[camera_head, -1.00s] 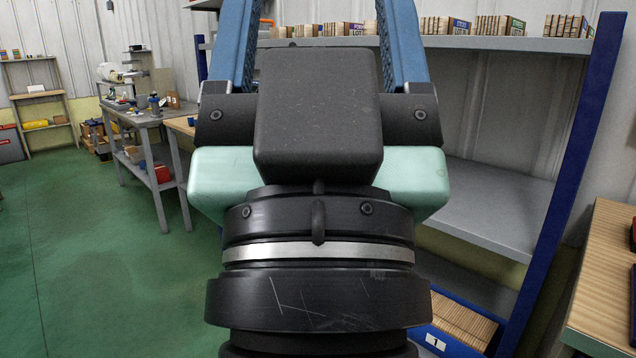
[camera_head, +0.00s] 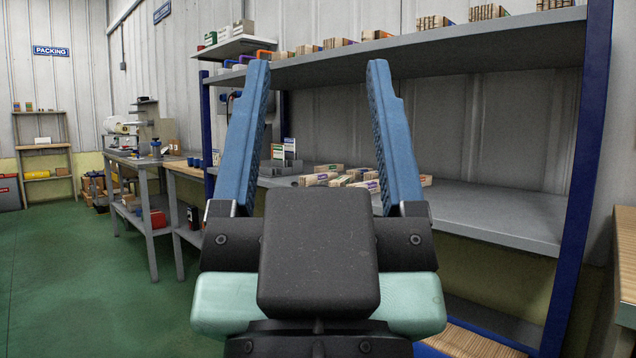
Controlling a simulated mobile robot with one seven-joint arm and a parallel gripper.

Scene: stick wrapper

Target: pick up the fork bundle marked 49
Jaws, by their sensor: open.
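Several pale wooden stick bundles (camera_head: 362,184) with coloured wrappers lie in a loose group on the middle shelf (camera_head: 490,212) of the rack. They show between and beside my gripper's fingers. No number can be read on them, so I cannot tell which one is marked 49. My gripper (camera_head: 318,72) is open and empty. Its two blue fingers point up and forward in front of the rack, and the bundles appear beyond them. The gripper's dark body hides part of the shelf and perhaps some bundles.
The upper shelf (camera_head: 440,47) holds a row of bundles. A blue upright (camera_head: 578,190) stands at the rack's right end. A grey holder with small cards (camera_head: 284,158) stands left on the middle shelf. Workbenches (camera_head: 140,170) stand at left. Green floor (camera_head: 80,270) is clear there.

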